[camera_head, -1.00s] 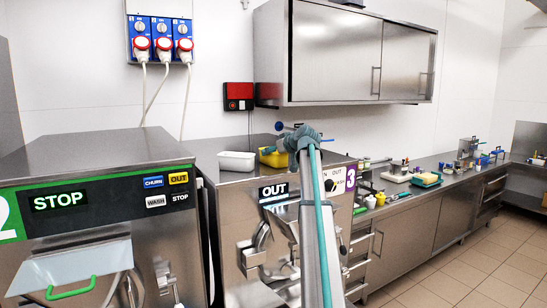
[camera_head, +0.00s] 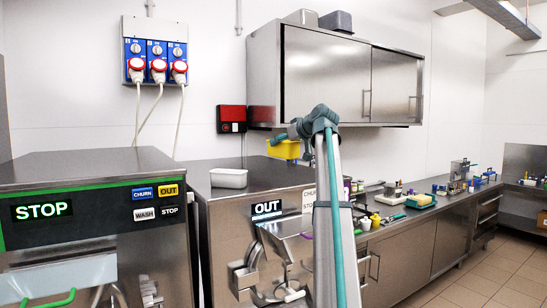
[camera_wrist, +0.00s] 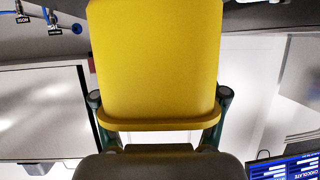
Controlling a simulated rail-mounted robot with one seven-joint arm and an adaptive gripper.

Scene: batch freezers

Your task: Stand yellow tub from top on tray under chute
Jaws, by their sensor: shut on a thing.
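The yellow tub (camera_head: 283,150) is held above the steel top of the right machine in the head view. It fills the upper middle of the wrist view (camera_wrist: 155,60), with its rim toward me. My gripper (camera_wrist: 160,97) is shut on it, a finger at each side just by the rim. In the head view my gripper (camera_head: 290,136) is at the tub, partly hidden behind my arm. The steel chute (camera_head: 284,226) is on the front of the machine marked OUT. The tray under it cannot be made out clearly; my arm covers part of that area.
A white tub (camera_head: 229,178) stands on the right machine's top, left of the yellow tub. A steel wall cabinet (camera_head: 326,75) hangs behind and above. A STOP-lit machine (camera_head: 85,215) stands at left. A cluttered counter (camera_head: 430,208) runs off to the right.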

